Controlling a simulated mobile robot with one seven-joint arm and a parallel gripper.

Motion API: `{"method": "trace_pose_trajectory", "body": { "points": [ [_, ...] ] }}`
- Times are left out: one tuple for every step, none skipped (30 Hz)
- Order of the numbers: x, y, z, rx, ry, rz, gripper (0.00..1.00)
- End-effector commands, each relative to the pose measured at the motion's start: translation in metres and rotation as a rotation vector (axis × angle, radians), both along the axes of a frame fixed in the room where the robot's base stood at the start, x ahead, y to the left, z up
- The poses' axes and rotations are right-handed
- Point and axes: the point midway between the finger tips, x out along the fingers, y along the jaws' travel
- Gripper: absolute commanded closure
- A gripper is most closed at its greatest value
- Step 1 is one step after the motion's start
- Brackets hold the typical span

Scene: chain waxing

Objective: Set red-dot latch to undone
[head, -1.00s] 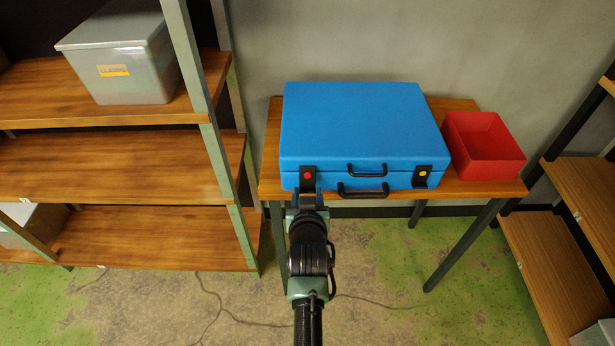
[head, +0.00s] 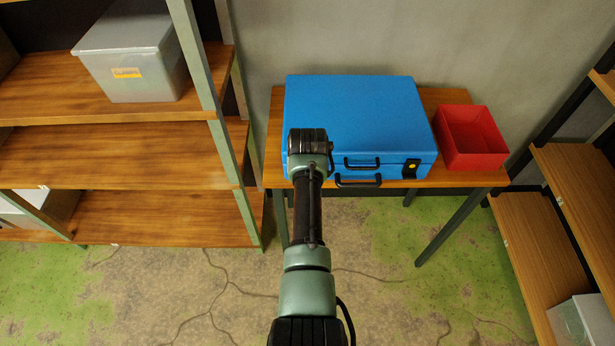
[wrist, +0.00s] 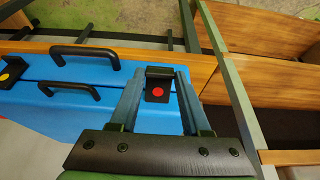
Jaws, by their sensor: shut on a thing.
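The blue case (head: 355,115) lies closed on the wooden table. Its red-dot latch (wrist: 158,92) is a black piece with a red dot, seen in the wrist view. In the head view my arm hides this latch. My gripper (wrist: 160,74) is shut on the latch, with one finger on each side of its black end. Whether the latch is done up or undone is hard to tell. The yellow-dot latch (head: 411,168) sits at the right of the case's front; it also shows at the left of the wrist view (wrist: 12,72).
Two black handles (head: 358,181) stick out from the case front between the latches. An open red bin (head: 470,138) stands right of the case. Shelving with a grey box (head: 130,55) stands close on the left; another shelf (head: 560,190) is on the right.

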Motion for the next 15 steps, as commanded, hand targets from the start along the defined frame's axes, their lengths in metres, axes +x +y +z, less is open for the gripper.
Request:
{"method": "trace_pose_trajectory", "body": {
  "points": [
    [0.0002,-0.0002,0.0003,0.0,0.016,0.0,1.0],
    [0.0004,-0.0002,0.0009,0.0,0.022,0.0,1.0],
    [0.0004,-0.0002,0.0014,0.0,0.031,0.0,1.0],
    [0.0002,-0.0002,0.0014,0.0,0.037,0.0,1.0],
    [0.0001,-0.0002,0.0014,0.0,0.042,0.0,1.0],
    [0.0002,-0.0002,0.0017,0.0,0.046,0.0,1.0],
    [0.0002,-0.0002,0.0018,0.0,0.049,0.0,1.0],
    [0.0003,-0.0002,0.002,0.0,0.051,0.0,1.0],
    [0.0003,-0.0002,0.002,0.0,0.053,0.0,1.0],
    [0.0003,-0.0002,0.002,0.0,0.054,0.0,1.0],
    [0.0003,-0.0002,0.002,0.0,0.054,0.0,1.0],
    [0.0003,-0.0002,0.002,0.0,0.055,0.0,1.0],
    [0.0002,-0.0002,0.0021,0.0,0.055,0.0,1.0],
    [0.0002,-0.0002,0.002,0.0,0.055,0.0,1.0],
    [0.0002,-0.0002,0.002,0.0,0.055,-0.001,1.0]
  ]
}}
